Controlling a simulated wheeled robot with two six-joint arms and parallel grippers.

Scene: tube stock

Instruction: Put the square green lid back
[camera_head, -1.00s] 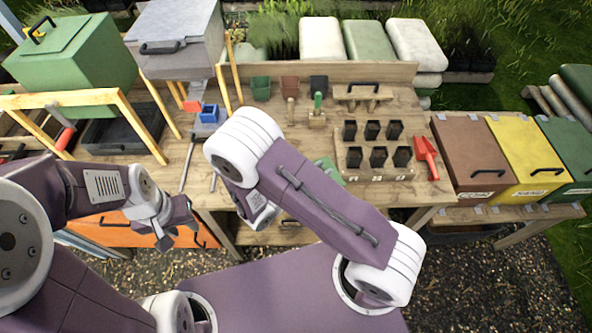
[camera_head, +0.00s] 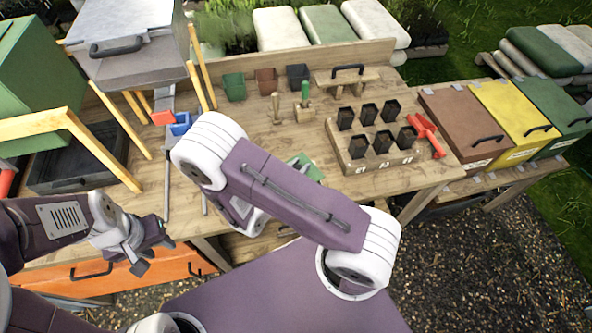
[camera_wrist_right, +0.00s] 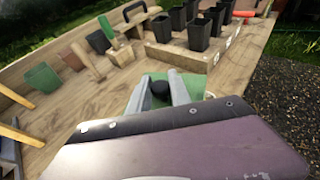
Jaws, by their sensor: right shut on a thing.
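The square green lid (camera_head: 306,166) shows in part past my right forearm in the head view. In the right wrist view the lid (camera_wrist_right: 188,84) lies between and under the fingers, with its dark round knob (camera_wrist_right: 160,90) between the fingertips. My right gripper (camera_wrist_right: 162,92) is shut on the lid by the knob. I cannot tell whether the lid touches the bench. My left gripper (camera_head: 148,252) is empty, with its fingers apart, in front of the bench's left part.
Brown (camera_head: 452,120), yellow and green bins stand at the right. A green pot (camera_head: 234,86) stands at the back. A grey box (camera_head: 120,45) is raised at left.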

